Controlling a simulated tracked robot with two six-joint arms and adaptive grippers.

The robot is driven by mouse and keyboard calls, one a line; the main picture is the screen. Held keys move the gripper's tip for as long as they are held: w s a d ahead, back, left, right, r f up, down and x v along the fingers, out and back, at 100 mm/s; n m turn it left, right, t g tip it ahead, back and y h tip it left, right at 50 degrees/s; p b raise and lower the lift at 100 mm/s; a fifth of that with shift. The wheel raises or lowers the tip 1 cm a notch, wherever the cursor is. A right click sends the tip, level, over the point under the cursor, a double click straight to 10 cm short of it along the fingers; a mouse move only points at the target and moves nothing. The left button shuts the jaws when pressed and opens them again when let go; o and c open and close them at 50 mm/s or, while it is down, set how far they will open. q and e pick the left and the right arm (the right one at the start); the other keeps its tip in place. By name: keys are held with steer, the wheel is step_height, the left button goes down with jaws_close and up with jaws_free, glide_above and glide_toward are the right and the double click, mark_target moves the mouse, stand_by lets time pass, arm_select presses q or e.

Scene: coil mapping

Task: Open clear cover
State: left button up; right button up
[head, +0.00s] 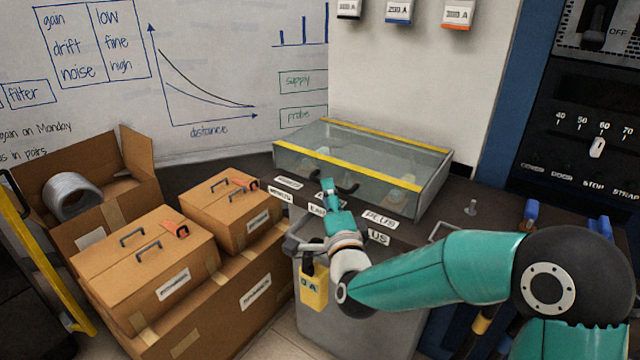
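The clear cover (325,157) is a low see-through box with yellow strips along its top, and it sits on the dark bench. It looks closed. A dark handle (348,188) shows at its front edge. My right gripper (329,187) reaches up to the front of the cover, by this handle. One teal finger shows clearly; the other is hard to make out, so I cannot tell whether it grips or touches the handle. Blurred pale shapes show inside the cover. My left gripper is out of view.
Labels (380,220) line the bench's front edge. Cardboard boxes (150,265) with handles stand at left, one open with a grey coil (72,193). A dark panel with a slider (597,147) stands at right.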

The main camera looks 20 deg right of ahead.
steer(key=shift+w+d+r, duration=0.1)
steer(key=shift+w, duration=0.85)
steer(key=shift+w+d+r, duration=0.1)
steer(key=shift+w, duration=0.8)
jaws_close()
